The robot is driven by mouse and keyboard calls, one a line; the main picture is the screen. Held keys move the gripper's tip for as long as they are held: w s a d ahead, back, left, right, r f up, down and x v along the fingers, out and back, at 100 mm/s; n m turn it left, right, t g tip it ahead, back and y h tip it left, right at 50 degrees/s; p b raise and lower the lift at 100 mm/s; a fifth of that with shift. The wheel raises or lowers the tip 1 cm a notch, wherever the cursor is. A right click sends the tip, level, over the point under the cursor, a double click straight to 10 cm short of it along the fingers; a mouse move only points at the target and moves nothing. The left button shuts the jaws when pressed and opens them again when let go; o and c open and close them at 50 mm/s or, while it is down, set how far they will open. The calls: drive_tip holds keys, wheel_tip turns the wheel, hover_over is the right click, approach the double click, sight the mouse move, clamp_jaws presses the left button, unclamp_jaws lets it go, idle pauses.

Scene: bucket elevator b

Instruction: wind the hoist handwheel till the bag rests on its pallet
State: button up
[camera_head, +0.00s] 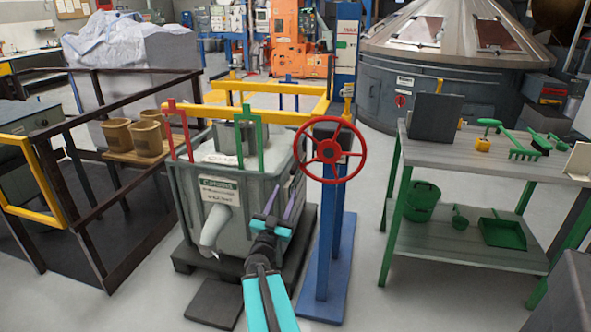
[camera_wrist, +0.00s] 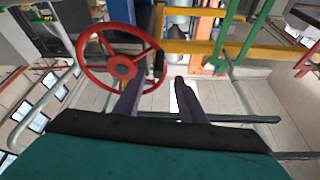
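The hoist handwheel (camera_head: 330,150) is red with several spokes and a hub, mounted on the blue post (camera_head: 333,235). In the wrist view the handwheel (camera_wrist: 121,62) is ahead and left of centre, with a dark knob (camera_wrist: 158,64) at its right rim. My gripper (camera_head: 281,200) is open and empty, left of and below the wheel in the head view. Its two purple fingers (camera_wrist: 157,92) are apart in the wrist view. A grey bulk bag or bin (camera_head: 225,195) with a label and a spout stands on a dark pallet (camera_head: 183,262); whether it bears on the pallet I cannot tell.
A green-legged bench (camera_head: 490,165) with tools stands on the right. A dark railing with a yellow gate (camera_head: 30,190) stands left, near tan buckets (camera_head: 148,138). Yellow beams (camera_head: 262,115) and red and green brackets rise around the bag. Open floor lies between post and bench.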

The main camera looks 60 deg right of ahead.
sight(297, 161)
drive_tip(key=shift+b+x, duration=1.1)
drive_tip(key=shift+x, duration=5.5)
clamp_jaws()
drive_tip(key=shift+w+d+r, duration=0.1)
drive_tip(key=shift+w, duration=0.05)
